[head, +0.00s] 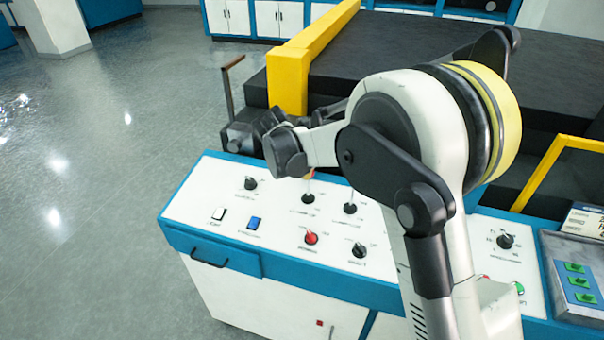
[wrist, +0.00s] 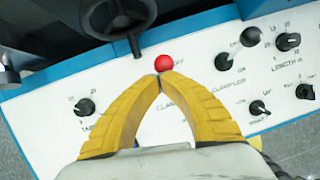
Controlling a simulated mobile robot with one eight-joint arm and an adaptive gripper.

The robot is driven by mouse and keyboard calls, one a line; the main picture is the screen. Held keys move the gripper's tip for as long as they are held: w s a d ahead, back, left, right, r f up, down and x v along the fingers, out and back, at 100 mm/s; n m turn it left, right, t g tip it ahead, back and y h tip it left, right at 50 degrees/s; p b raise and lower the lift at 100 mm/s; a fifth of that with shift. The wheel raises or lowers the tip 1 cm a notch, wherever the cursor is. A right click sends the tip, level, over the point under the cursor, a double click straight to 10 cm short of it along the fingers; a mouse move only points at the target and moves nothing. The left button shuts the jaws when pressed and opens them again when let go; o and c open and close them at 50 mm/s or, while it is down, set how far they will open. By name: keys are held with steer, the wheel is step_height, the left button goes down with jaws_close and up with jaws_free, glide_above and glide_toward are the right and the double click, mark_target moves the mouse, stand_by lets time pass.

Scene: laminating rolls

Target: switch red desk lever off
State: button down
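The red desk lever has a red ball top (wrist: 164,63), seen whole in the wrist view just past my fingertips. Its stem is hidden behind my fingers there. In the head view a thin lever stem (head: 307,194) rises from the white panel below my gripper (head: 311,173), whose body hides most of the top. In the wrist view my gripper's yellow fingers (wrist: 160,78) converge and their tips meet, with nothing seen between them. The tips are right beside the red ball; I cannot tell whether they touch it.
A black-topped lever (head: 350,208) stands close to the right. A black handwheel (wrist: 120,18) lies just beyond the desk's blue edge.

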steer(key=s+f+p+v, duration=0.1)
steer(key=p+v, duration=0.1)
steer(key=v, duration=1.1)
steer(key=shift+s+a, duration=0.2)
steer(key=shift+a, duration=0.2)
